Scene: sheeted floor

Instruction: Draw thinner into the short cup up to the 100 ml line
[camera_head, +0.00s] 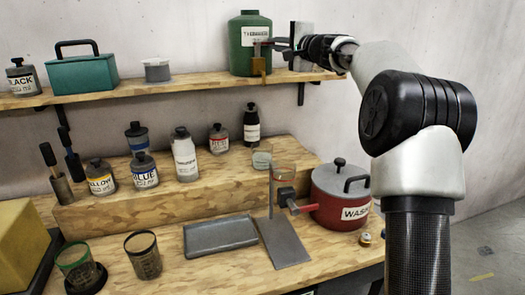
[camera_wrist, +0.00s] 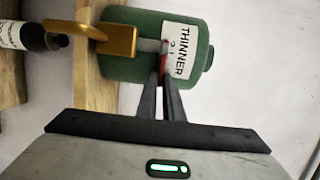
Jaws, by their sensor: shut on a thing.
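The green thinner can (camera_head: 248,54) stands on the upper shelf, and its label reads THINNER in the wrist view (camera_wrist: 195,55). Its brass tap (camera_head: 258,66) points down at the shelf's front edge; it also shows in the wrist view (camera_wrist: 112,41). My gripper (camera_head: 285,45) is shut on the tap's lever, with a red part showing at the fingertips (camera_wrist: 163,82). A low clear cup (camera_head: 262,158), which looks like the short cup, stands on the step below the tap. Its fill level is too small to read, and no stream is clearly visible.
Labelled bottles (camera_head: 185,157) stand left. Two taller cups (camera_head: 143,257) (camera_head: 77,263) and a grey tray (camera_head: 220,234) are on the bench.

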